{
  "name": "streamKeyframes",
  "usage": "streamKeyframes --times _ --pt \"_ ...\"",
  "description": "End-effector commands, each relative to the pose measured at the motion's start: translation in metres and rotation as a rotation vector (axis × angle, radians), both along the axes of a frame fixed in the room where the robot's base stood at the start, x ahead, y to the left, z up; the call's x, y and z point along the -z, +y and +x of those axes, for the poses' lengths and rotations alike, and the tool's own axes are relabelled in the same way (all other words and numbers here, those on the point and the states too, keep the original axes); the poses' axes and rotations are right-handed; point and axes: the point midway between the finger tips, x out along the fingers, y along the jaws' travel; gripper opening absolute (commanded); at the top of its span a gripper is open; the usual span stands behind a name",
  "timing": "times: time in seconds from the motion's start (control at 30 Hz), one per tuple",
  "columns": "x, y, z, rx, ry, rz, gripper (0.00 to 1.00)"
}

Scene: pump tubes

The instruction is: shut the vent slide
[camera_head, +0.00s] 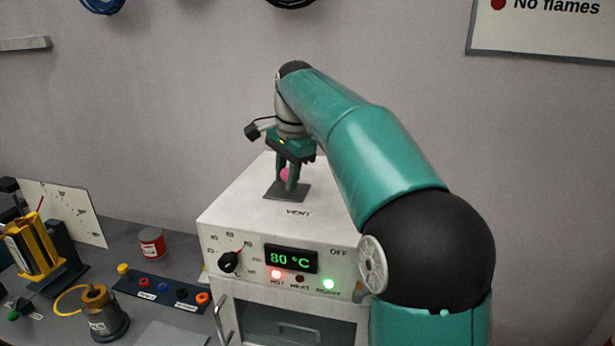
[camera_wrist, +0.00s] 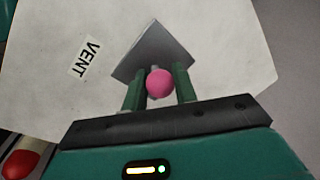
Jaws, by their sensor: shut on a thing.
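The vent slide is a grey metal plate (camera_head: 289,192) on top of the white oven (camera_head: 245,215), beside the printed word VENT. In the wrist view the slide plate (camera_wrist: 153,49) shows beyond the fingers, with a pink round knob (camera_wrist: 159,83) on it. My gripper (camera_head: 286,178) points down over the slide, its green fingers on either side of the knob. In the wrist view my gripper (camera_wrist: 158,87) is shut on the pink knob. Any vent opening under the plate is hidden.
The oven front has a dial (camera_head: 229,262), an 80 °C display (camera_head: 291,259) and lit lamps. To the left stand a red tin (camera_head: 152,243), a socket strip (camera_head: 162,289), a brass-topped pot (camera_head: 102,312) and a yellow device (camera_head: 35,245). The wall is behind.

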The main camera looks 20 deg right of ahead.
Motion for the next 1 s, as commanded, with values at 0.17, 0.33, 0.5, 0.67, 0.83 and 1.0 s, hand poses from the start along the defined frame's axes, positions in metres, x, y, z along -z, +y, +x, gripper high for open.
streamKeyframes --times 0.17,0.33,0.5,0.67,0.83,1.0 --pt "-0.001 0.004 0.003 0.0 -0.008 0.002 0.0" --pt "-0.002 0.005 0.003 -0.002 -0.01 0.004 0.34" --pt "-0.001 0.004 0.003 -0.001 -0.007 0.003 0.49" --pt "-0.001 0.003 0.002 -0.001 -0.006 0.002 0.49" --pt "-0.01 0.002 0.001 0.0 -0.006 0.001 0.49" --pt "-0.039 0.0 -0.004 -0.001 -0.009 0.001 0.49"
